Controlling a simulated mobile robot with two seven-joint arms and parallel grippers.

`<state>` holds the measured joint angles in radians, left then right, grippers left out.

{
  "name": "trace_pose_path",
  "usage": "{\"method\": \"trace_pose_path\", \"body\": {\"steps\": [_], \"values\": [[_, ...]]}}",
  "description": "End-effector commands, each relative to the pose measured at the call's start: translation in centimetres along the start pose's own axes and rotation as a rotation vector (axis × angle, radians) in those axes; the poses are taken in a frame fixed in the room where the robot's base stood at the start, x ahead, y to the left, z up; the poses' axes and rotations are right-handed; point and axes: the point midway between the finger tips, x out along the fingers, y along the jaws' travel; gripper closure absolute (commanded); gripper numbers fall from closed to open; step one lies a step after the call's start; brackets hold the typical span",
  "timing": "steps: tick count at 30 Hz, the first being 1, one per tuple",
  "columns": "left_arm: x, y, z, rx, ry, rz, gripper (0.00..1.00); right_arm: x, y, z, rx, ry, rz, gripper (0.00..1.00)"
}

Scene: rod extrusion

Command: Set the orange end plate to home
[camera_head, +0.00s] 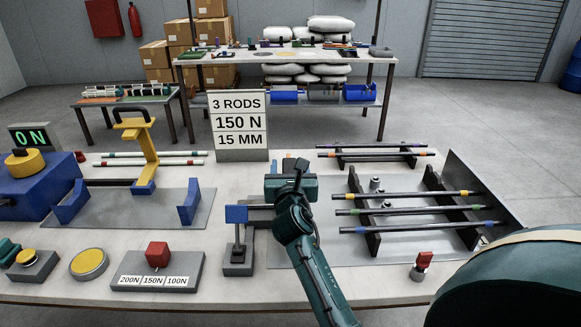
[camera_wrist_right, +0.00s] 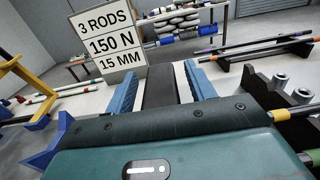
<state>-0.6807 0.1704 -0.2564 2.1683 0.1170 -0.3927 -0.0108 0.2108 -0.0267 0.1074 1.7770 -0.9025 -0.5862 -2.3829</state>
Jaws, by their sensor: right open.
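I cannot make out a clearly orange end plate in either view; my right gripper may hide it. My right gripper (camera_head: 291,166) is over the middle of the table, behind a small stand with a blue plate (camera_head: 236,214). In the right wrist view its two blue fingers (camera_wrist_right: 160,88) are apart. A dark flat bar (camera_wrist_right: 159,87) shows between them, and I cannot tell whether they touch it. A grey block (camera_head: 259,214) shows partly beside my right arm. My left gripper is not clearly in view.
A rack (camera_head: 437,182) with dark banded rods stands to the right. A yellow lever (camera_head: 139,150) and a blue-ended cradle (camera_head: 188,208) are to the left. A sign (camera_head: 240,126) stands behind. A red-knobbed selector box (camera_head: 157,272) sits in front.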

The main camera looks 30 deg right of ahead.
Motion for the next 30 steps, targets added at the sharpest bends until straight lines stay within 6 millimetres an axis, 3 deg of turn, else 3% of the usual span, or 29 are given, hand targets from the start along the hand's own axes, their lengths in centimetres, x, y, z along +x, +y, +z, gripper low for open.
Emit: {"method": "trace_pose_path", "body": {"steps": [5, 24, 30], "values": [[-0.03, -0.02, 0.0, 0.0, 0.0, -0.001, 0.64, 0.0, 0.01, 0.02, 0.0, 0.0, 0.0, 0.46], [-0.04, 0.0, -0.01, 0.0, 0.0, -0.001, 0.64, 0.0, 0.02, 0.0, 0.0, 0.0, 0.0, 0.99], [-0.13, 0.04, -0.17, 0.001, 0.0, 0.0, 0.64, 0.01, -0.15, 0.06, -0.001, 0.0, 0.0, 1.0]]}}
